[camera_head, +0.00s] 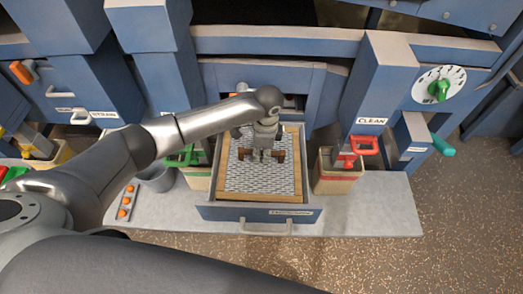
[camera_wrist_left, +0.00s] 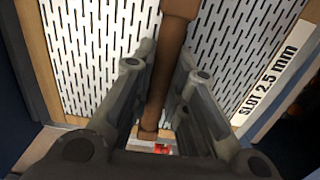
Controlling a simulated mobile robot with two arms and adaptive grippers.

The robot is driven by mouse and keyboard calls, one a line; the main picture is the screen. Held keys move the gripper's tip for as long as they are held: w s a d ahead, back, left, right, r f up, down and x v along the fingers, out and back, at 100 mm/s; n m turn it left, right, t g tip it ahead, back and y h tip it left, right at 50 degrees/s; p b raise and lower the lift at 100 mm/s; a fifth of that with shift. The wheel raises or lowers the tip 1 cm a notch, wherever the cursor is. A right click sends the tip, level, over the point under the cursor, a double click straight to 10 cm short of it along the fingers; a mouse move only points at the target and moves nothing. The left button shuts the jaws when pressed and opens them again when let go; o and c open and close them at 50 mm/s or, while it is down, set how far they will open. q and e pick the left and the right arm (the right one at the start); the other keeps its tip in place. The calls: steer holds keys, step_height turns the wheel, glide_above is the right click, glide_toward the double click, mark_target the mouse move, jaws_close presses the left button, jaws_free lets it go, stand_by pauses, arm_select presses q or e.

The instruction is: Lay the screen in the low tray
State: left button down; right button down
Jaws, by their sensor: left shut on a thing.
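The screen (camera_head: 262,182) is a slotted grey metal sheet in a wooden frame with a brown bar handle across it. It lies within the outline of the pulled-out blue tray (camera_head: 217,213); I cannot tell whether it rests on the bottom or hangs slightly above. My left gripper (camera_head: 262,155) is over the screen, shut on the brown handle (camera_head: 279,156). In the left wrist view the fingers (camera_wrist_left: 160,100) flank the handle (camera_wrist_left: 165,80), with the slotted sheet (camera_wrist_left: 95,45) below and a "SLOT 2.5 mm" label on the frame. My right gripper is not in view.
A bin with a red handle (camera_head: 335,175) stands right of the tray under the "CLEAN" post (camera_head: 372,120). A bin with a green handle (camera_head: 197,178) and a grey bucket (camera_head: 156,178) are at left. A dial (camera_head: 439,86) is at upper right. The speckled floor (camera_head: 350,265) in front is clear.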

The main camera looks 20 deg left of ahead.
arm_select(q)
steer(key=c, duration=1.3)
jaws_free()
steer(key=shift+c, duration=0.2)
step_height(320, 180, up, 12)
steer(key=shift+d, duration=0.45)
